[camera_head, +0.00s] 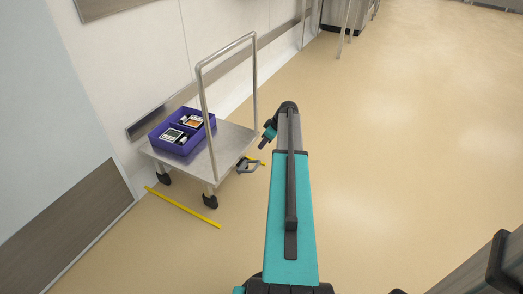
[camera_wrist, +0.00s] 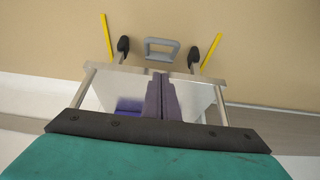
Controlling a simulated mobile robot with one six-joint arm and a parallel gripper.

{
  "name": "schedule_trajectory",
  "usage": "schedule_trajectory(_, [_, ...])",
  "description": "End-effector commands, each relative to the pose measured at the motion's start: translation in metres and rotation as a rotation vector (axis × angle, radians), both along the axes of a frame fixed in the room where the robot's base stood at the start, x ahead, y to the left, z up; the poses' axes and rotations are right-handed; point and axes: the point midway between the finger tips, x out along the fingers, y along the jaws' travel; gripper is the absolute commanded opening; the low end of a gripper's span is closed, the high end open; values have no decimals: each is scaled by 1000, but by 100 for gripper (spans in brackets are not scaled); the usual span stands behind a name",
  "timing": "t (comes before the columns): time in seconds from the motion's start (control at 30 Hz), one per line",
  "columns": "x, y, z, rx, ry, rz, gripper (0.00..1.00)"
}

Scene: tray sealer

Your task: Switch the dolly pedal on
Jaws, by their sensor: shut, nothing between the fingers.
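The dolly (camera_head: 218,150) is a low metal cart with a tall tube handle and dark casters, standing by the wall at the left. Its pedal (camera_head: 248,166) is a grey loop sticking out from the dolly's end, low near the floor. In the wrist view the pedal (camera_wrist: 148,52) lies beyond the dolly's edge, between two casters. My gripper (camera_head: 264,143) is above and slightly right of the pedal in the head view, apart from it. In the wrist view my gripper (camera_wrist: 161,76) has its fingers together and empty, covering part of the dolly deck.
A purple crate (camera_head: 163,142) with several small items sits on the dolly deck. The tube handle (camera_head: 203,98) rises close to my arm. Yellow floor strips (camera_head: 185,208) lie beside the dolly.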

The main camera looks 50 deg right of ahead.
Motion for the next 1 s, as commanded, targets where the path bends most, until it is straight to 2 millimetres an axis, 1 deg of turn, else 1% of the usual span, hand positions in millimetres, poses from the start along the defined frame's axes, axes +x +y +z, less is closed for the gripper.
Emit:
schedule_trajectory(0.27, [14,3,-29,1,0,0,0])
schedule_trajectory(0.73, [44,11,-89,1,0,0,0])
schedule_trajectory(0.9, [35,9,-109,1,1,0,0])
schedule_trajectory(1.0, [32,9,-116,0,0,-1,0])
